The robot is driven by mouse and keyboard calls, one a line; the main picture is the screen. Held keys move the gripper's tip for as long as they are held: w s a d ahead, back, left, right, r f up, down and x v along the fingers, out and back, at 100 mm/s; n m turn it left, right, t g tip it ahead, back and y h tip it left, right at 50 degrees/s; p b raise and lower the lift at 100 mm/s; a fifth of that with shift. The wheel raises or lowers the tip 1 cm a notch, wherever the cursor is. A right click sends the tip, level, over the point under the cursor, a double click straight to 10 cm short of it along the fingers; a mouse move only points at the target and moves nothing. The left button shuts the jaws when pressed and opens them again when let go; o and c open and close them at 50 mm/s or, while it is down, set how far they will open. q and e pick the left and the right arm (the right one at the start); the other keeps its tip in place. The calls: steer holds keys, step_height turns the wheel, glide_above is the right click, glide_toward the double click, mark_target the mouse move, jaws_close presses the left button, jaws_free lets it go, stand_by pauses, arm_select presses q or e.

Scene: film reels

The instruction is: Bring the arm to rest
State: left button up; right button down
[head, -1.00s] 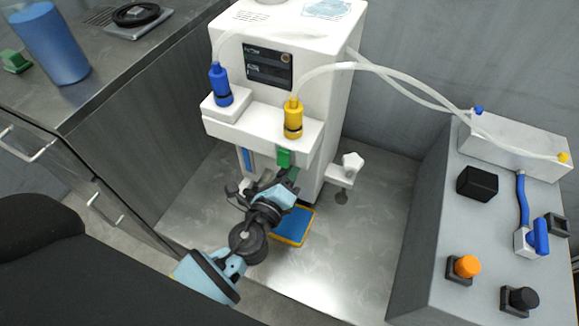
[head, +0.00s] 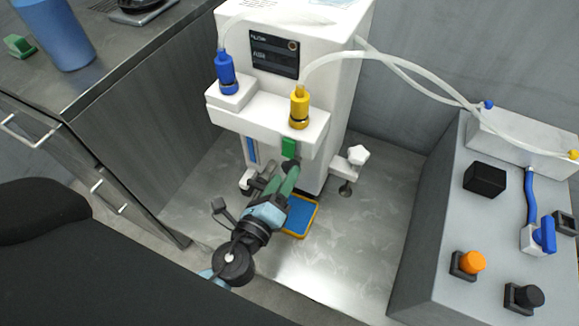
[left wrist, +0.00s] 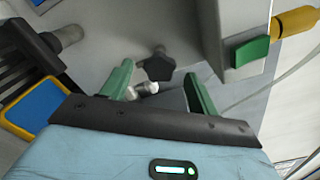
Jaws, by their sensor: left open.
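My left gripper (head: 279,182) is in front of the white machine (head: 306,112), below its ledge, with green fingers pointing toward the machine's base. In the left wrist view the two green fingers of my left gripper (left wrist: 158,75) stand apart with nothing held between them. A green block (head: 289,147) on the machine's front is just above the fingertips; it also shows in the left wrist view (left wrist: 250,51), beyond the fingers. I cannot tell whether the fingertips touch the machine. My right gripper is not in view.
A blue pad with a yellow rim (head: 299,217) lies right of my wrist. A blue connector (head: 225,72) and a yellow connector (head: 299,106) sit on the ledge. A grey control console (head: 440,240) stands at right. The metal floor (head: 355,245) between is clear.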

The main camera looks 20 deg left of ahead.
arm_select(q)
steer(key=shift+s, duration=0.75)
